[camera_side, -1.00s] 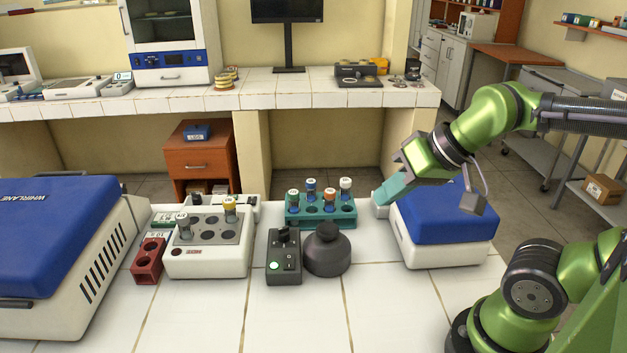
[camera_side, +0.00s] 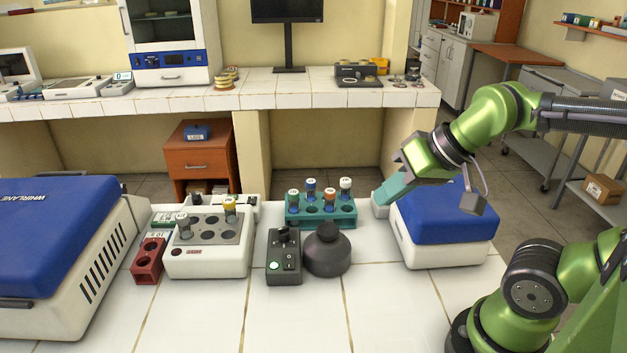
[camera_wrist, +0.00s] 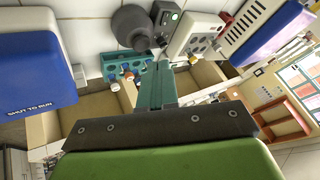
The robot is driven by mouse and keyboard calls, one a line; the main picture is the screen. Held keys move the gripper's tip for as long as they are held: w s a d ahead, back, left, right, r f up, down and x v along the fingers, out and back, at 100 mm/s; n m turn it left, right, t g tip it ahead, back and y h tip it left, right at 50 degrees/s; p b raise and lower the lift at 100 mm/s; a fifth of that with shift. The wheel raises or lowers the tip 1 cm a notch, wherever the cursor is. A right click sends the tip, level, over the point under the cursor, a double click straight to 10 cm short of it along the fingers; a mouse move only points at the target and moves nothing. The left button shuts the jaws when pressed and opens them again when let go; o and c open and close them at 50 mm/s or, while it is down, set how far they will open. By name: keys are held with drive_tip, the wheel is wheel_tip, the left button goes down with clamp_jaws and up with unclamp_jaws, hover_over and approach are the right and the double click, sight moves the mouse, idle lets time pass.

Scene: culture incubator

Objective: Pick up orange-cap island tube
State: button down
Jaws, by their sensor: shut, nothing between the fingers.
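The orange-cap tube (camera_side: 329,198) stands upright in the teal rack (camera_side: 345,219) on the tiled bench. A green-cap tube (camera_side: 293,200), a blue-cap tube (camera_side: 311,189) and a white-cap tube (camera_side: 346,188) share that rack. My gripper (camera_side: 381,199) is shut and empty, to the right of the rack and apart from it, by the right-hand blue-lidded machine. In the wrist view my gripper's teal fingers (camera_wrist: 160,72) are together, and the teal rack (camera_wrist: 112,70) shows to their left, with caps too small to tell apart surely.
A dark round vortex device (camera_side: 328,252) stands in front of the rack, beside a black control box (camera_side: 284,262). A white block with tubes (camera_side: 209,250) and a red rack (camera_side: 148,262) are left. Blue-lidded machines stand right (camera_side: 447,215) and far left (camera_side: 60,230). The front bench is clear.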

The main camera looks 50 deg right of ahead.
drive_tip(key=c, duration=1.8)
unclamp_jaws()
drive_tip(key=o, duration=1.1)
drive_tip(key=shift+c, duration=0.2)
drive_tip(key=shift+f, duration=0.1)
drive_tip(key=m+g+h, duration=0.1)
drive_tip(key=g+h, duration=0.2)
drive_tip(key=h, duration=0.1)
approach(330, 191)
drive_tip(key=x, duration=0.6)
drive_tip(key=shift+f, duration=0.2)
drive_tip(key=shift+x, duration=2.9)
